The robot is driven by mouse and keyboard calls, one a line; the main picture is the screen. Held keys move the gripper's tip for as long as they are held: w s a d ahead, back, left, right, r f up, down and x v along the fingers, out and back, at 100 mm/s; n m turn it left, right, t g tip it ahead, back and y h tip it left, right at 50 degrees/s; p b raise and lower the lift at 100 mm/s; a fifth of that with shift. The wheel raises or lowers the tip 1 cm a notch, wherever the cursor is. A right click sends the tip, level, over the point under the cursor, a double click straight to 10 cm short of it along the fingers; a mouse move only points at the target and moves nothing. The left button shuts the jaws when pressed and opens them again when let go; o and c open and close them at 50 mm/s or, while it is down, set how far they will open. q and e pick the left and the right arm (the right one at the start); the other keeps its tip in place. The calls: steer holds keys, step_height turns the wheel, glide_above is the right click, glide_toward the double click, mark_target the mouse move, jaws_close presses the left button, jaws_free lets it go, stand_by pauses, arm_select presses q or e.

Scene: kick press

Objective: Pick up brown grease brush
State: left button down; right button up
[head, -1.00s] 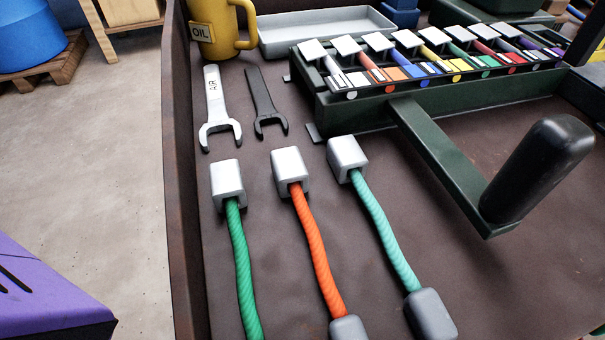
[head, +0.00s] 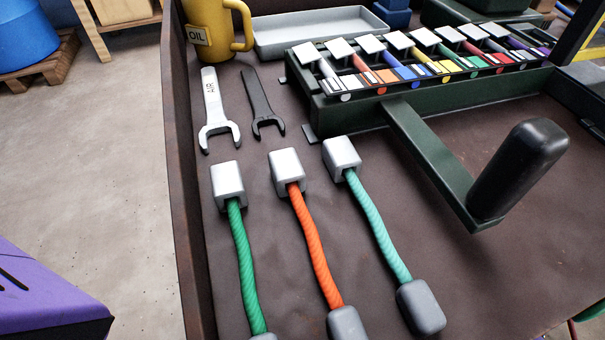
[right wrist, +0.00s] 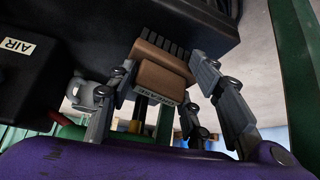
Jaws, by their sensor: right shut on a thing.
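The brown grease brush (right wrist: 162,78) shows in the right wrist view, with a brown block, dark bristles on its far side and a partly readable pale label on its near face. My right gripper (right wrist: 165,70) has its grey fingers on both sides of the block and is shut on it. The brush is close to a large dark surface above it in that picture; I cannot tell whether they touch. My left gripper is not in view.
A black AIR box (right wrist: 35,85) stands left in the wrist view.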

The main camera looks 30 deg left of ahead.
steer(key=s+d+p, duration=0.3)
steer(key=s+d, duration=0.7)
steer(key=d, duration=0.5)
steer(key=shift+p, duration=0.4)
steer(key=o, duration=1)
steer(key=shift+c, duration=0.2)
steer(key=shift+f, duration=0.1)
steer(key=c, duration=0.4)
